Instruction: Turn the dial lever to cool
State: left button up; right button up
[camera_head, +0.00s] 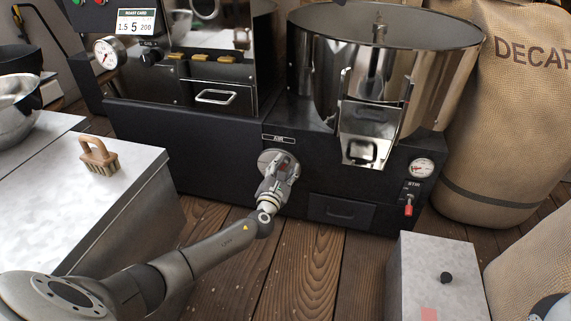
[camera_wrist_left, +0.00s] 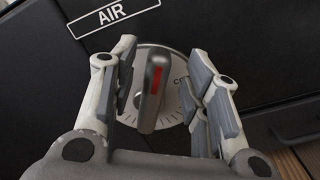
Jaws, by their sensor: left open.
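The dial lever (camera_wrist_left: 153,92) is a dark grey handle with a red stripe, on a round pale dial (camera_wrist_left: 174,102) below an "AIR" label (camera_wrist_left: 114,13). In the left wrist view the lever stands nearly upright, and part of a word starting with "C" shows at the dial's right. My left gripper (camera_wrist_left: 160,90) is open, with one finger on each side of the lever and a gap on both sides. In the head view the left gripper (camera_head: 277,172) covers most of the dial (camera_head: 266,160) on the black machine front. The right gripper is not clearly seen.
A steel drum (camera_head: 330,60) and chute stand above right of the dial. A gauge (camera_head: 421,168) and red-tipped switch (camera_head: 408,207) sit further right. A dark drawer (camera_head: 342,212) is just right of the gripper. A metal-topped counter with a brush (camera_head: 99,155) is at left.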

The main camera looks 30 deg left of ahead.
pick_arm(q)
jog(key=shift+v, duration=2.35)
